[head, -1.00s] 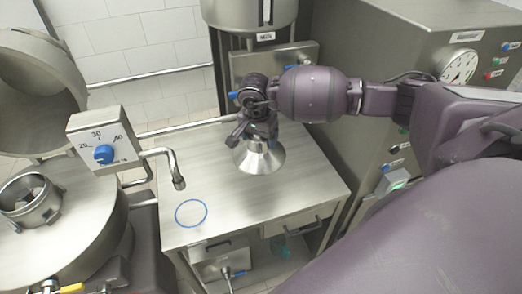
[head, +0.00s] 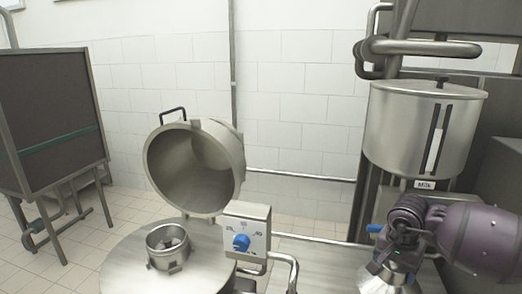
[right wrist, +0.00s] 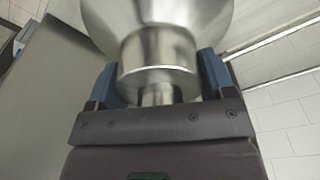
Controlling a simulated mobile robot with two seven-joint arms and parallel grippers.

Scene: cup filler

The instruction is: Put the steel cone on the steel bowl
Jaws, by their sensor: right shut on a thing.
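The steel cone (head: 388,280) is at the lower right of the head view, below my right gripper (head: 395,255). In the right wrist view the blue fingers of the right gripper (right wrist: 160,88) are shut on either side of the neck of the cone (right wrist: 158,50), and its wide part flares away. A round, hollow, bowl-shaped steel part (head: 195,168) stands tilted open at the centre left. In front of it is a round steel vessel top (head: 125,272) with a small collar (head: 168,250). Which of these is the steel bowl I cannot tell. My left gripper is out of view.
A control box with a blue knob (head: 246,228) and a curved steel spout (head: 292,268) stand between the vessel and the cone. A steel milk tank (head: 420,130) hangs above the right gripper. A dark cabinet (head: 52,115) stands far left.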

